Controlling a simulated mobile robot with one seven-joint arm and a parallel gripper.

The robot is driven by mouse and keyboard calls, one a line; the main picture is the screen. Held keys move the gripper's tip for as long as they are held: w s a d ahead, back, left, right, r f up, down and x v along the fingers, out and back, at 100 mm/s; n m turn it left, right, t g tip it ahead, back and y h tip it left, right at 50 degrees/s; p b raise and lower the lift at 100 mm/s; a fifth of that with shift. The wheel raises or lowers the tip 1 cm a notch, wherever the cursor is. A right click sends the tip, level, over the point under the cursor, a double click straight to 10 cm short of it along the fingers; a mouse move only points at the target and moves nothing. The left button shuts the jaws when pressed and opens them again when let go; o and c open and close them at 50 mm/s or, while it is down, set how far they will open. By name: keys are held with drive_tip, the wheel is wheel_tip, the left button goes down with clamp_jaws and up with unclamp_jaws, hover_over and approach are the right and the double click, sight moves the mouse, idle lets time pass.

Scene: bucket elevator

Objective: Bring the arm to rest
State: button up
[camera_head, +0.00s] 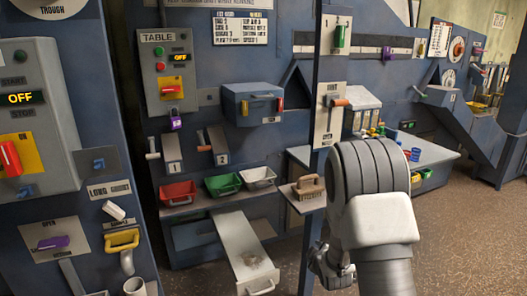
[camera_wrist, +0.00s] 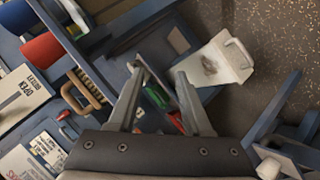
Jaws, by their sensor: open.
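My arm comes up from the lower right in the head view and bends over, with its grey elbow high. My gripper (camera_head: 332,270) hangs low in front of the blue machine, below the small shelf with the brush. In the wrist view the two fingers of my gripper (camera_wrist: 160,76) stand apart with nothing held between them. The fingertips are partly hidden by the arm in the head view.
A brush (camera_head: 308,188) rests on a small shelf left of my arm. A pale drawer (camera_head: 240,248) sticks out below the red bin (camera_head: 178,193), green bin (camera_head: 222,185) and white bin (camera_head: 259,177). Brown floor (camera_head: 460,230) is clear at right.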

drive_tip(key=s+r+m+g, duration=0.1)
drive_tip(key=s+r+m, duration=0.2)
drive_tip(key=s+r, duration=0.45)
drive_tip(key=s+r+m+g, duration=0.25)
drive_tip(key=s+r, duration=0.25)
drive_tip(key=r, duration=0.6)
drive_tip(key=s+a+r+m+g, duration=0.1)
drive_tip(key=s+r+m, duration=0.2)
drive_tip(key=s, duration=0.8)
drive_tip(key=s+a+r+m+g, duration=0.1)
drive_tip(key=s+r+m, duration=0.25)
drive_tip(key=s, duration=0.85)
wheel_tip(320, 180, up, 12)
drive_tip(key=p, duration=1.2)
drive_tip(key=shift+d+r+n, duration=0.15)
drive_tip(key=shift+d+n, duration=0.05)
drive_tip(key=shift+n, duration=0.2)
